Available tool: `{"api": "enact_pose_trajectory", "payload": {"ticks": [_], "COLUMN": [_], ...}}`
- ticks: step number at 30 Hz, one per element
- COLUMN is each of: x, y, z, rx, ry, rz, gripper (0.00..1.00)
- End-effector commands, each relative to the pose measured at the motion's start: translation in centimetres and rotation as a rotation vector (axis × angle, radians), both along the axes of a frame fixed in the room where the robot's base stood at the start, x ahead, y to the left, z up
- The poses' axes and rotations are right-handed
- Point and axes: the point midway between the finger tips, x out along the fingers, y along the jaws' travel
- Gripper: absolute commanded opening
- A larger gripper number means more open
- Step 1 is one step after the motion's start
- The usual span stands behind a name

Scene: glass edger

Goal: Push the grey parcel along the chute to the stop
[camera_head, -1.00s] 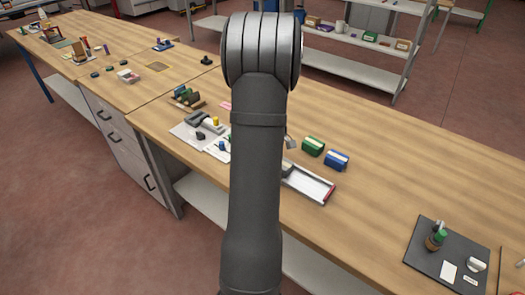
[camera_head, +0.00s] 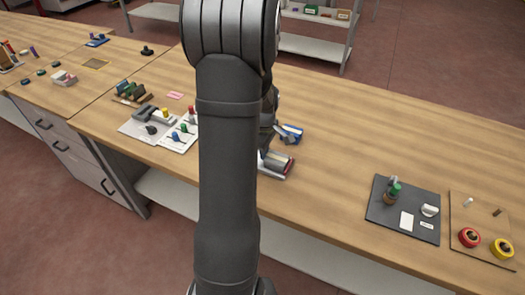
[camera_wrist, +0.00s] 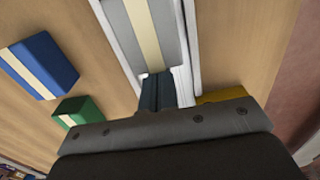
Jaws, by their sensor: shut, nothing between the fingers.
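The grey parcel (camera_wrist: 145,35) has a cream stripe and lies between the pale walls of the chute (camera_wrist: 186,65) in the wrist view. In the head view the chute (camera_head: 272,175) shows just right of my arm, with the parcel (camera_head: 272,159) near its red end, the stop (camera_head: 289,166). I cannot tell whether parcel and stop touch. My gripper (camera_wrist: 160,82) is shut and empty, its dark fingertips in the chute at the parcel's near end. Contact is not clear. In the head view my arm mostly hides the gripper.
A blue parcel (camera_wrist: 42,65) and a green parcel (camera_wrist: 77,117) lie on the table left of the chute in the wrist view. A yellow thing (camera_wrist: 222,95) is beside the chute. A black mat (camera_head: 400,225) lies to the right; the table between is clear.

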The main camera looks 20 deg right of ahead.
Motion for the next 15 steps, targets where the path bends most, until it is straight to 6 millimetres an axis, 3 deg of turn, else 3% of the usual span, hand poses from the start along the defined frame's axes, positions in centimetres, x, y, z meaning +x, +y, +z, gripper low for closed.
{"api": "enact_pose_trajectory", "payload": {"ticks": [5, 10, 15], "x": [0.8, 3.0, 2.9], "y": [0.8, 3.1, 2.8], "z": [0.0, -0.1, 4.3], "rx": [0.000, 0.000, -0.002], "ry": [0.000, 0.000, -0.005], "rz": [0.002, 0.006, -0.001], "gripper": [0.00, 0.00, 0.00]}}
